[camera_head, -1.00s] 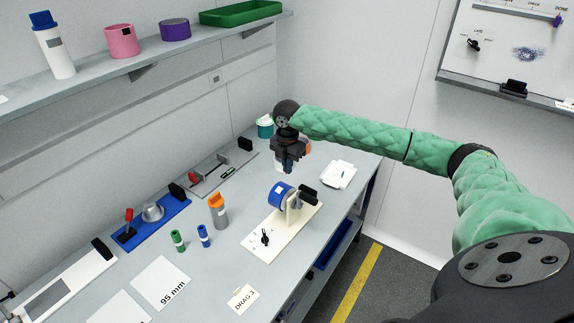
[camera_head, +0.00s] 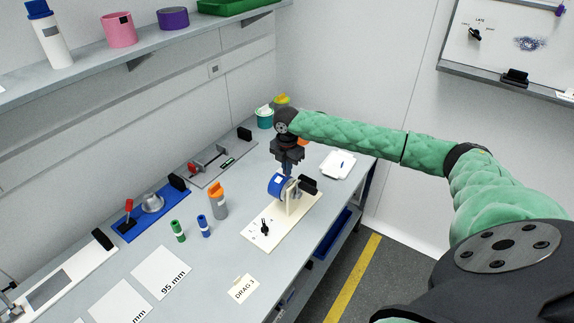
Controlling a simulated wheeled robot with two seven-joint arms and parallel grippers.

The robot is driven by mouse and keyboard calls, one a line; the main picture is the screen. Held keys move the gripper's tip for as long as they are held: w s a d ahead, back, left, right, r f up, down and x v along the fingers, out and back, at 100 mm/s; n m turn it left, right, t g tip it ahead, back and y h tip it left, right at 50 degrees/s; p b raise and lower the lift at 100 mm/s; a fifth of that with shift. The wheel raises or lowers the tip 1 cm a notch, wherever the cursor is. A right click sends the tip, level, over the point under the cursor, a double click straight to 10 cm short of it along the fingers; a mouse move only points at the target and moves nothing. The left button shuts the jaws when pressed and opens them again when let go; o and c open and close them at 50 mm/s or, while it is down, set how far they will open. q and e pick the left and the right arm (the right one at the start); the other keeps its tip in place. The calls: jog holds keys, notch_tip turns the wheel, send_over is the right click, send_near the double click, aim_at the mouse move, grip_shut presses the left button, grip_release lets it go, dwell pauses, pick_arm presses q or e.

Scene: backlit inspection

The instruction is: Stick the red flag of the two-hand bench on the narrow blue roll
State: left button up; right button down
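A blue roll (camera_head: 276,186) with a white label sits on a stand on a cream base plate (camera_head: 258,240) with a black knob. My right gripper (camera_head: 288,170) points down just above and behind this roll; its fingers are dark and small, so I cannot tell whether they are open or what they hold. I cannot tell whether it touches the roll. No clear red flag shows. A red piece (camera_head: 193,170) is on a grey bench plate (camera_head: 213,173), and a red-topped lever (camera_head: 129,206) is on a blue plate (camera_head: 152,222). My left gripper is not in view.
An orange-topped grey cylinder (camera_head: 218,203), a green marker-like cylinder (camera_head: 178,231) and a blue one (camera_head: 204,227) stand left of the roll. A white tray (camera_head: 338,164) lies to the right. Cards lie in front. A shelf (camera_head: 120,62) runs above.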

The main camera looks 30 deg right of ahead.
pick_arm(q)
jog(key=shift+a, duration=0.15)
pick_arm(e)
jog(key=shift+f, duration=0.1)
dwell(0.3)
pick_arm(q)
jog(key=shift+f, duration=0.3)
pick_arm(e)
jog(key=shift+f, duration=1.2)
jog(key=c, duration=2.1)
grip_release()
jog(key=o, duration=0.5)
pick_arm(q)
jog(key=shift+b, duration=0.3)
pick_arm(e)
jog(key=shift+w+r+b, duration=0.1)
jog(key=shift+r+b, duration=0.35)
jog(key=shift+r, duration=0.15)
notch_tip(320, 180, up, 5)
jog(key=shift+r+b, duration=0.2)
jog(key=shift+b, duration=1.05)
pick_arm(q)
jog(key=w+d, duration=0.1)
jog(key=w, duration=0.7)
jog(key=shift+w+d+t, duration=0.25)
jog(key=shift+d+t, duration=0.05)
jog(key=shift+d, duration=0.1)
pick_arm(e)
jog(key=shift+r, duration=0.65)
